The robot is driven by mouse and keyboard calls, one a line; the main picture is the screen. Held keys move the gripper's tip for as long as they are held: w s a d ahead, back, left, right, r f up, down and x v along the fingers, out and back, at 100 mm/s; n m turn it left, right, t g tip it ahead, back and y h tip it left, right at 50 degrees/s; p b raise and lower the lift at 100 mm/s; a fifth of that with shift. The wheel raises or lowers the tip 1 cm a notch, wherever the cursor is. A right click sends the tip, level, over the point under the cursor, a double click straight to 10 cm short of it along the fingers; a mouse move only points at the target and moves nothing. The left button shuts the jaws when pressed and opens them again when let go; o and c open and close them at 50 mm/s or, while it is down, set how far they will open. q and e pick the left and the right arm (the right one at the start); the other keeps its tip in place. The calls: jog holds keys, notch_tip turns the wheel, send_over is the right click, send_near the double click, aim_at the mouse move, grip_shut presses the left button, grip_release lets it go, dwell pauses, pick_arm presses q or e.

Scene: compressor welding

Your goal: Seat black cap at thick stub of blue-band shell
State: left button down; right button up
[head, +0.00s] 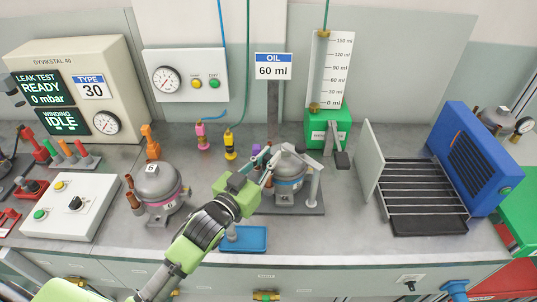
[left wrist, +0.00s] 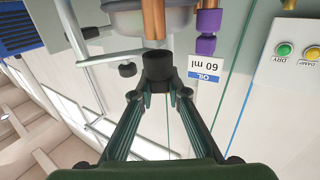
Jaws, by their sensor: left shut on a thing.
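The blue-band shell (head: 290,185) is a grey compressor shell standing on a dark plate with an upright support beside it. My left gripper (head: 265,167) is at the left side of this shell. In the left wrist view my left gripper (left wrist: 158,90) is shut on the black cap (left wrist: 158,66), a short dark cylinder with an open end. A copper stub (left wrist: 153,22) of the shell (left wrist: 125,18) ends at the cap's mouth; I cannot tell whether the stub is inside it. A purple cap (left wrist: 206,44) is on another stub nearby. My right gripper is out of view.
A pink-band shell (head: 158,185) stands left of my left gripper. A blue tray (head: 244,238) lies near the front edge. Yellow (head: 230,147) and pink (head: 202,137) fittings stand behind. A green-based gauge (head: 329,128) and a wire rack (head: 425,190) are to the right.

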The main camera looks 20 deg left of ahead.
pick_arm(q)
jog(key=shift+f, duration=0.35)
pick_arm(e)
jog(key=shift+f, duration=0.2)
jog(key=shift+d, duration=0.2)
pick_arm(q)
jog(key=shift+f, duration=0.1)
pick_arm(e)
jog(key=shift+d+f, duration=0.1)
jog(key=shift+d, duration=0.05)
pick_arm(q)
jog(key=shift+f+b, duration=0.65)
jog(key=shift+f, duration=0.1)
jog(key=shift+r+p, duration=0.4)
jog(key=shift+p, duration=0.3)
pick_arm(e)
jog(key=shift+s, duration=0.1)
pick_arm(q)
jog(key=shift+f, duration=0.15)
